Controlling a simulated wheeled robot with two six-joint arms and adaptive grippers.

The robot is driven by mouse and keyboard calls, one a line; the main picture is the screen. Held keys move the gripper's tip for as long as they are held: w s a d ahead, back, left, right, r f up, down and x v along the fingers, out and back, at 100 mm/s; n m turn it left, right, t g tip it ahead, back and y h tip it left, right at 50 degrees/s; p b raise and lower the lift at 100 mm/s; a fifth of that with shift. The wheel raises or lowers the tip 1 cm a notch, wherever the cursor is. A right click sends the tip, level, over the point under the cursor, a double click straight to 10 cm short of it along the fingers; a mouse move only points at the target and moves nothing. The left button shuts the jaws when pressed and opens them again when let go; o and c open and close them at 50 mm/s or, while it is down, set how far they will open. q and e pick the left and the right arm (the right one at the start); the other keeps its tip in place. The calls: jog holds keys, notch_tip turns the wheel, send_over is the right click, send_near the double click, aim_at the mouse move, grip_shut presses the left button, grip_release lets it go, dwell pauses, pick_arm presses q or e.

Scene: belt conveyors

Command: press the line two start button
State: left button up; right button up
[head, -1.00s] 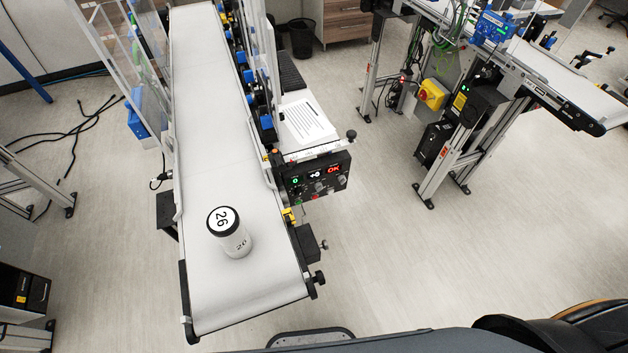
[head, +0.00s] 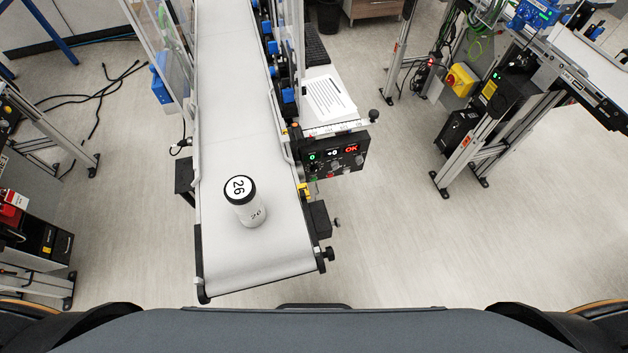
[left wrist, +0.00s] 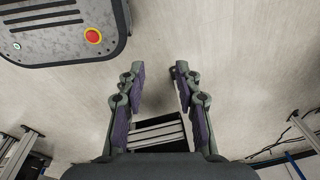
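No label for line two is legible. My left gripper (left wrist: 160,70) shows only in the left wrist view; its fingers are spread, with nothing between them, above the floor. My right gripper is in neither current view.
A white canister (head: 246,204) marked 26 stands upright near the conveyor's front end. A second conveyor (head: 588,65) at right carries a yellow box with a red knob (head: 460,80) on its frame. Open floor lies between the conveyors.

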pick_arm(q)
grip_shut()
dwell(1.1)
